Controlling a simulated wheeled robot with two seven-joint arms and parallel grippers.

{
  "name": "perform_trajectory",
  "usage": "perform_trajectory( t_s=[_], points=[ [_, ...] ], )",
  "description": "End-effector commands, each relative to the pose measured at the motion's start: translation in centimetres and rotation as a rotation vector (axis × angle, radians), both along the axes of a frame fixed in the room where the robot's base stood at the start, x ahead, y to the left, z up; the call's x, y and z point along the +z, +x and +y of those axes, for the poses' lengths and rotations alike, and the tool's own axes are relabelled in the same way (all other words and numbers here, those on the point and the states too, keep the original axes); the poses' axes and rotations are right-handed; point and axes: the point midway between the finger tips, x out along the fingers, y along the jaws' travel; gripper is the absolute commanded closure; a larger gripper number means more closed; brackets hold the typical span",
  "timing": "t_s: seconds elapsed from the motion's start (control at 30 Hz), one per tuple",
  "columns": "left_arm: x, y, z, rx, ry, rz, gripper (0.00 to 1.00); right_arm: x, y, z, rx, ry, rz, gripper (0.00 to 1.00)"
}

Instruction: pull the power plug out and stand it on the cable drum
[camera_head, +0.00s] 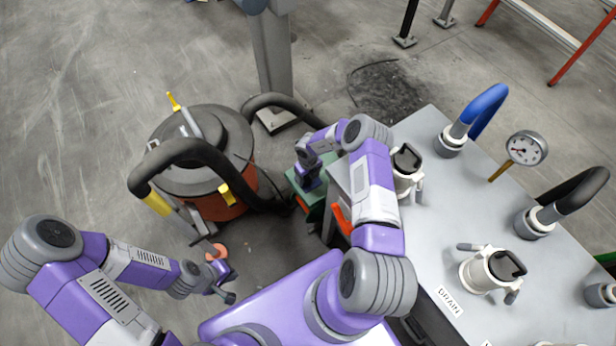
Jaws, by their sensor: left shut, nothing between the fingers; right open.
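I cannot make out the power plug; my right arm and gripper hide part of the area beside the table. No cable drum can be told for sure; a small orange round piece (217,252) lies low near my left gripper. My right gripper (307,181) points down over a green box-like thing (322,167) at the table's left side. It is open, and its fingertips are hard to see. My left gripper (229,297) is shut and empty, low at the left, just below the orange piece.
A big orange vacuum-like drum (219,207) with a grey lid and thick black hose (188,146) stands at left. The grey table (442,215) carries several fittings, a gauge (527,148) and a blue hose (487,105). A grey post (272,62) stands behind. Floor at far left is clear.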

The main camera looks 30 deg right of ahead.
Motion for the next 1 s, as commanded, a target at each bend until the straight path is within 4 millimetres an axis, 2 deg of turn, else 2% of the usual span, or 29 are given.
perform_trajectory(
  t_s=[0.1, 0.13, 0.57, 1.0],
  points=[
    [0.0, 0.0, 0.0, 0.0, 0.0, 0.0, 1.0, 0.0, 0.0, 0.0, 0.0, 0.0, 0.001, 0.3],
    [0.0, 0.0, 0.0, 0.0, 0.0, 0.0, 1.0, 0.0, 0.0, 0.0, 0.0, 0.0, 0.001, 0.33],
    [0.0, 0.0, 0.0, 0.0, 0.0, 0.0, 1.0, 0.0, 0.0, 0.0, 0.0, 0.0, 0.0, 0.99],
    [0.8, 0.0, 0.0, 0.0, 0.0, 0.0, 1.0, 1.0, 0.0, 0.0, 0.0, 0.0, 0.0, 1.0]
  ],
)
